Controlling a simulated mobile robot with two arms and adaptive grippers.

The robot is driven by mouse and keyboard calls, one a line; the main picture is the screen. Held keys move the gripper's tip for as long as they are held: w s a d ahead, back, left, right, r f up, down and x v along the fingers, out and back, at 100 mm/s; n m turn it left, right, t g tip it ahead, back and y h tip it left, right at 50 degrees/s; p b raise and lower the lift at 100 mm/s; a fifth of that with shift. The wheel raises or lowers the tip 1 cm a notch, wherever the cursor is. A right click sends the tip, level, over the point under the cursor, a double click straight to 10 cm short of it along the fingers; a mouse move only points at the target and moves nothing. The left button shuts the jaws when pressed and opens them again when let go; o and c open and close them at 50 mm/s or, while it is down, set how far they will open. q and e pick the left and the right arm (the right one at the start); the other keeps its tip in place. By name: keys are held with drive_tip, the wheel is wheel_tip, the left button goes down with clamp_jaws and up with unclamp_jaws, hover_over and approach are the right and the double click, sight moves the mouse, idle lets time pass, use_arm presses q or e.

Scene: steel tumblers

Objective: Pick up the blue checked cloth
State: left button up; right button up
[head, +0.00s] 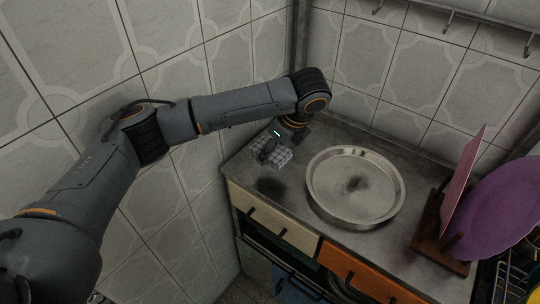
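My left arm reaches in from the left and bends down at the wrist. My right gripper is out of view.
A round steel tray (325,207) lies right of the cloth. A wooden rack (436,240) holds a pink board (462,180) and a purple plate (500,208) at the right. Tiled walls close in the left and back. Hooks (449,20) hang top right.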

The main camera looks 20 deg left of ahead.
sight(276, 157)
use_arm(q)
drive_tip(key=r, duration=0.1)
drive_tip(key=s+d+r, duration=0.1)
drive_tip(key=s+r, duration=0.1)
drive_tip(key=shift+s+d+r, duration=0.15)
drive_tip(key=shift+d+r, duration=0.05)
drive_tip(key=shift+d, duration=0.1)
drive_tip(key=s+d+r+p, duration=0.1)
drive_tip(key=s+d+r, duration=0.2)
drive_tip(key=s, duration=0.4)
drive_tip(key=shift+s+d+r, duration=0.3)
drive_tip(key=shift+d+r, duration=0.1)
drive_tip(key=shift+d, duration=0.45)
